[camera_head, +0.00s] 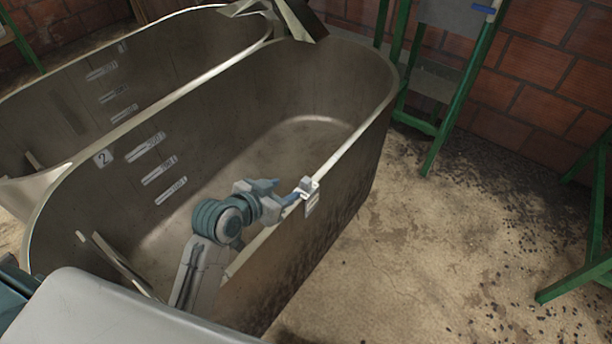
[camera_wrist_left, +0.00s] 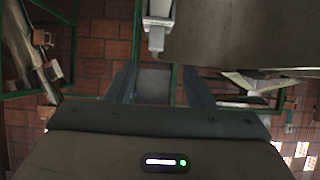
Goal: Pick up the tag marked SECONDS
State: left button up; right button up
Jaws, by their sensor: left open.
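A small pale tag (camera_head: 312,203) hangs on the outer side of the tank's near right rim, below a whitish clip (camera_head: 306,187) that sits on the rim. Its lettering is too small to read, so I cannot tell whether it says SECONDS. My left gripper (camera_head: 284,191) is open and empty at the rim, just left of the clip, with its blue fingertips pointing toward it. In the left wrist view, the clip (camera_wrist_left: 158,20) shows at the top, beyond and above the gap between the spread fingers (camera_wrist_left: 160,82). My right gripper is not in view.
The deep metal tank (camera_head: 375,120) marked 2 lies under my left arm, with a second tank (camera_head: 190,20) beyond it. A green metal stand (camera_head: 441,140) stands by the brick wall. The concrete floor (camera_head: 400,240) right of the tank is mostly clear, with dark scattered bits.

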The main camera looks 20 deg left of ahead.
aim_at(304, 182)
pick_arm(q)
jog(key=shift+w+d+f, duration=0.15)
jog(key=shift+w+d, duration=0.05)
jog(key=shift+w, duration=0.35)
jog(key=shift+w+d+f, duration=0.1)
jog(key=shift+w+d, duration=0.1)
jog(key=shift+w, duration=0.35)
jog(key=shift+x, duration=1.25)
jog(key=shift+w+d+f, duration=0.2)
jog(key=shift+d, duration=0.05)
jog(key=shift+p+x, duration=0.55)
jog(key=shift+x, duration=0.55)
jog(key=x, duration=0.2)
jog(key=shift+w+d+f, duration=0.1)
jog(key=shift+d+f, duration=0.05)
jog(key=shift+f, duration=0.2)
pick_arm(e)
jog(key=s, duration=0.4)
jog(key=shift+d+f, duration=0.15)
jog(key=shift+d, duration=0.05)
pick_arm(q)
grip_shut()
jog(key=shift+r, duration=0.1)
